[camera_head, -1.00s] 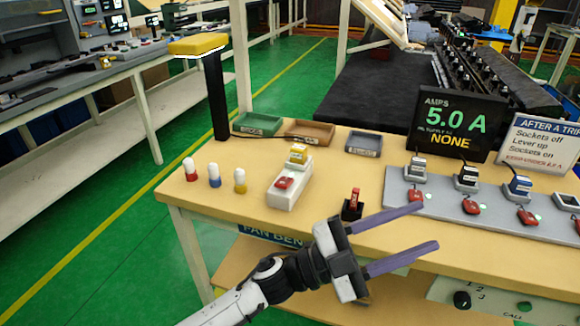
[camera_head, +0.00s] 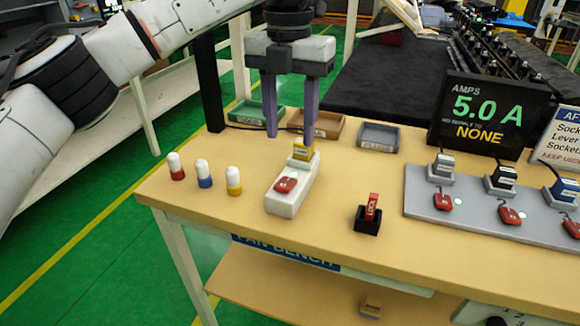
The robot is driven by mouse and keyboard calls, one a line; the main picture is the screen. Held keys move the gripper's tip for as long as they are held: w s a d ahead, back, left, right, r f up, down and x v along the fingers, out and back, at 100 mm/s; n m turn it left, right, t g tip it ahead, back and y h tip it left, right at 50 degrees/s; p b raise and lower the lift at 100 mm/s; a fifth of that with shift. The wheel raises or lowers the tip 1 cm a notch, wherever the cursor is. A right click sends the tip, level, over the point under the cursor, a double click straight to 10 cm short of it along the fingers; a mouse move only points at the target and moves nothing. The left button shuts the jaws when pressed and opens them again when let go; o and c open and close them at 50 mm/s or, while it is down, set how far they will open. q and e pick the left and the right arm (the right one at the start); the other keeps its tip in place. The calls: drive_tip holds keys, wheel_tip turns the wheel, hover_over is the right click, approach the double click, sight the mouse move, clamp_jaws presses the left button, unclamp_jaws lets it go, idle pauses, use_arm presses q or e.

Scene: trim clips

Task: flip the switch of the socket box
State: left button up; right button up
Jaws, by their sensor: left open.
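The socket box is a white block (camera_head: 283,204) on the near left part of the wooden bench. A red rocker switch (camera_head: 286,185) sits on its near top face, and a yellow plug (camera_head: 302,150) sits at its far end. My left gripper (camera_head: 291,134) points down over the far end of the box. Its two purple fingers are apart, one on the left and one on the right, with the right finger close to the yellow plug. I cannot tell whether it touches. The red switch is uncovered. My right gripper is not in view.
Red, blue and yellow capped fuses (camera_head: 204,173) stand left of the box. A red lever in a black base (camera_head: 369,214) stands right. A grey panel (camera_head: 420,197) holds several plugs and red switches. Trays (camera_head: 378,137) and an amps display (camera_head: 489,112) stand behind.

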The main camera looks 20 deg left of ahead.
sight(288, 180)
use_arm(q)
drive_tip(key=f, duration=1)
drive_tip(key=shift+a, duration=0.2)
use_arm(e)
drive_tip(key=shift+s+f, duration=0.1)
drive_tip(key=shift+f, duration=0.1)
use_arm(q)
drive_tip(key=shift+c, duration=0.5)
drive_tip(key=c, duration=1)
drive_tip(key=shift+o, duration=0.2)
drive_tip(key=shift+f+b, duration=0.1)
drive_tip(key=shift+b, duration=0.45)
drive_tip(key=t+b, duration=0.2)
drive_tip(key=b, duration=0.3)
drive_tip(key=s+t+b, duration=0.1)
drive_tip(key=t+b, duration=0.1)
drive_tip(key=b, duration=0.2)
drive_tip(key=shift+s+b, duration=0.1)
drive_tip(key=shift+b, duration=0.25)
drive_tip(key=shift+t+b, duration=0.3)
drive_tip(key=shift+t, duration=0.1)
drive_tip(key=shift+r, duration=0.3)
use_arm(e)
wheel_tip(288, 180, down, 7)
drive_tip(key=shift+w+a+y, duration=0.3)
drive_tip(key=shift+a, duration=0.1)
